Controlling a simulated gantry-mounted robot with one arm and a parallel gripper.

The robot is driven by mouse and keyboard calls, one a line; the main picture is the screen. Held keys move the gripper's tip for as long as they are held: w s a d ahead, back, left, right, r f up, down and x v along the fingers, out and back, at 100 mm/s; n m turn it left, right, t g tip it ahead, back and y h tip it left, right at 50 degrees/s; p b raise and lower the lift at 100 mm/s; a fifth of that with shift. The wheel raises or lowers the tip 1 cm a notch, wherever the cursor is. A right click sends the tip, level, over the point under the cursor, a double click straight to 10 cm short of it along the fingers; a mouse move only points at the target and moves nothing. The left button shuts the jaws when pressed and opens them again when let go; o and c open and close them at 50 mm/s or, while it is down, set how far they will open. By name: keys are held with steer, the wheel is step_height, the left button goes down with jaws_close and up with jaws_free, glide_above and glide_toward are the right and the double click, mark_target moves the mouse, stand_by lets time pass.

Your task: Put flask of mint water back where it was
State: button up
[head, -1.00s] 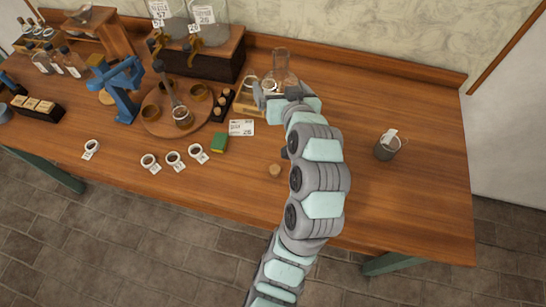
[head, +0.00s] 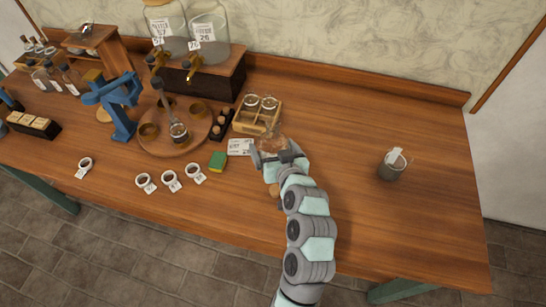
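My gripper (head: 277,158) is over the middle of the table, just right of the white card (head: 240,147). A clear glass flask (head: 270,142) shows between its fingers, which appear closed around it. The flask's lower part and any label are hidden, so I cannot tell whether it touches the table. A small wooden rack (head: 243,127) stands behind and left of my gripper, with two round glass tops (head: 269,103) showing in it. A cork (head: 273,190) lies beside my wrist, partly hidden.
Two large labelled jars with taps (head: 208,30) stand on a wooden stand at the back. A round board (head: 160,150), a blue press (head: 118,105), a green block (head: 218,161) and several tape-like rings (head: 170,181) lie left.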

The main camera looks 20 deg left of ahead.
steer(key=shift+f+b, duration=0.3)
steer(key=shift+f, duration=1.9)
steer(key=shift+f, duration=0.1)
steer(key=o, duration=1.5)
steer(key=shift+c, duration=0.2)
